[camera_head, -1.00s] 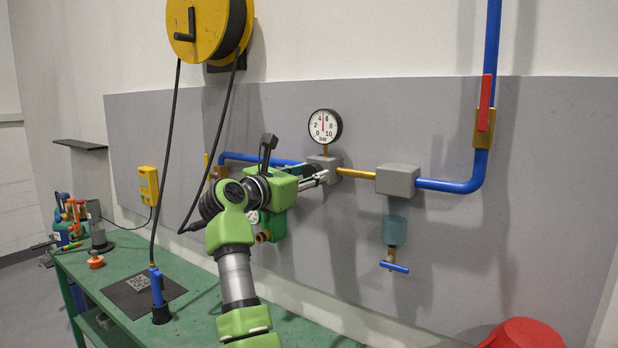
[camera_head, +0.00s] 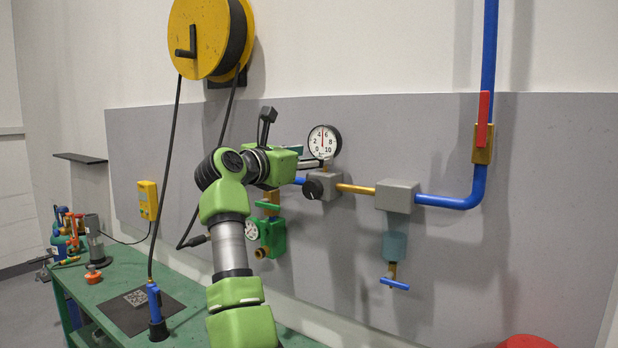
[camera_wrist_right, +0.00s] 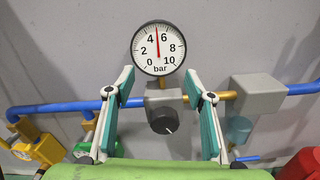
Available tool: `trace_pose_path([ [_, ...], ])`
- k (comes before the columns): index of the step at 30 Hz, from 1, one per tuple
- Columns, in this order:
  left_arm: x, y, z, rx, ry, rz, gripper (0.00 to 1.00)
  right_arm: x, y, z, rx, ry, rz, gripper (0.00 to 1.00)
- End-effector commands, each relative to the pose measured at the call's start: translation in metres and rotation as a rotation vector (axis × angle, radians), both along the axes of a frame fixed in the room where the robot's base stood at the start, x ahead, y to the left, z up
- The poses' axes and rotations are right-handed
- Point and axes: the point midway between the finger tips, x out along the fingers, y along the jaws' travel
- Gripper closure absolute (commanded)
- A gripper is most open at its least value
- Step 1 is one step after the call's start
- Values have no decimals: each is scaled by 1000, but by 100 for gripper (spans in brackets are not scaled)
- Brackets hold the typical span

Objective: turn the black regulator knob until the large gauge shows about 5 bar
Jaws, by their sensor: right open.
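The large round white gauge (camera_head: 324,141) hangs on the wall pipe; its red needle points almost straight up, between 4 and 6, close to 5 bar. It also shows in the right wrist view (camera_wrist_right: 158,48). The black regulator knob (camera_head: 312,189) sits on the grey regulator block below the gauge. In the right wrist view the knob (camera_wrist_right: 163,121) shows a white mark at its lower right. My right gripper (camera_head: 308,163) is open and empty, above and in front of the knob, apart from it. Its two fingers (camera_wrist_right: 159,85) stand wide on either side of the view. My left gripper is not in view.
A blue pipe (camera_head: 450,202) with a red-handled valve runs at right, past a grey block (camera_head: 397,196) with a cup and blue tap. A green unit with a small gauge (camera_head: 272,236) hangs below left. A yellow hose reel (camera_head: 203,35) is above the green bench (camera_head: 190,318).

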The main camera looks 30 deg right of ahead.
Motion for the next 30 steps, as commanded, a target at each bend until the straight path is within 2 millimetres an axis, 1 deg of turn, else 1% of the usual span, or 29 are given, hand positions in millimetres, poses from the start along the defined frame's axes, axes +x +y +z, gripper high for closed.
trace_pose_path([
  [1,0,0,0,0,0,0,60,0,0,8,0,-1,0,51],
  [6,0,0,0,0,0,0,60,0,-1,20,0,0,-1,51],
  [24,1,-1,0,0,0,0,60,0,-1,21,-6,3,-2,51],
  [27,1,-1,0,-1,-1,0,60,0,-6,18,-67,18,-9,51],
  [29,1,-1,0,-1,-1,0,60,0,-9,16,-146,39,-17,51],
  [30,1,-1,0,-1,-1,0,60,0,-11,15,-214,59,-22,51],
])
